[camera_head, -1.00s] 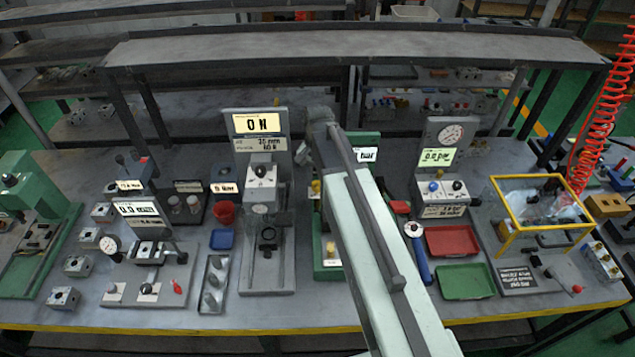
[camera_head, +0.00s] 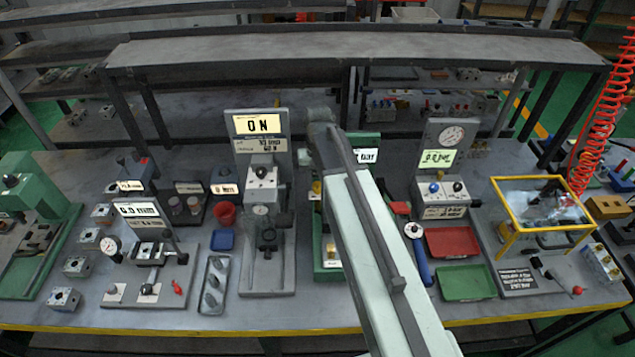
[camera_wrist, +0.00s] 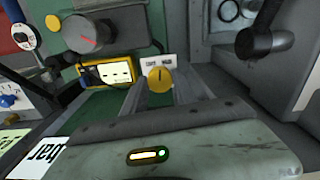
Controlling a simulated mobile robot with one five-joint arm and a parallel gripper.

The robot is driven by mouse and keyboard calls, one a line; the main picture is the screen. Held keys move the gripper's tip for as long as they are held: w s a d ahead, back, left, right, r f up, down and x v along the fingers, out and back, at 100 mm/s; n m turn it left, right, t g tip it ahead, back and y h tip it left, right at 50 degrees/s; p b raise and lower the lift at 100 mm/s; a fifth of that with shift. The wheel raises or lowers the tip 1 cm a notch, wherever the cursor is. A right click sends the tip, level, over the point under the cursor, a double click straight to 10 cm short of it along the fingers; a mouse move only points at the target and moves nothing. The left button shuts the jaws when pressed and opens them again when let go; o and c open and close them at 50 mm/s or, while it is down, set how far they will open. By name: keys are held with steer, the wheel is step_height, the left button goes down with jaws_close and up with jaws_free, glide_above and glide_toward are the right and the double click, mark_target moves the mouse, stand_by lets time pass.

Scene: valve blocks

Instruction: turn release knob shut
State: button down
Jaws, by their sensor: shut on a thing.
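In the wrist view, a round yellow knob (camera_wrist: 160,78) with a dark pointer line stands upright in front of a small white two-word label (camera_wrist: 158,62). I take it for the release knob; the words are too blurred to read. My gripper (camera_wrist: 160,90) has its two grey fingers on either side of the knob and is shut on it. The knob's lower part is hidden by the gripper body. In the head view my arm hides the gripper and the knob, and covers part of the green stand (camera_head: 328,262).
In the wrist view, a grey block with a red-marked dial (camera_wrist: 90,33) and a yellow-framed display (camera_wrist: 110,72) stand close on the left. A black lever (camera_wrist: 265,40) is at the upper right. The head view shows a red tray (camera_head: 452,242) and a green tray (camera_head: 465,282) right of my arm.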

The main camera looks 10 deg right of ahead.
mark_target(318, 185)
steer(key=n, duration=0.6)
steer(key=shift+n, duration=0.3)
stand_by(0.5)
steer(key=c, duration=1)
jaws_free()
steer(key=shift+r, duration=0.1)
step_height(318, 185, up, 8)
steer(key=p, duration=0.8)
steer(key=shift+f, duration=0.2)
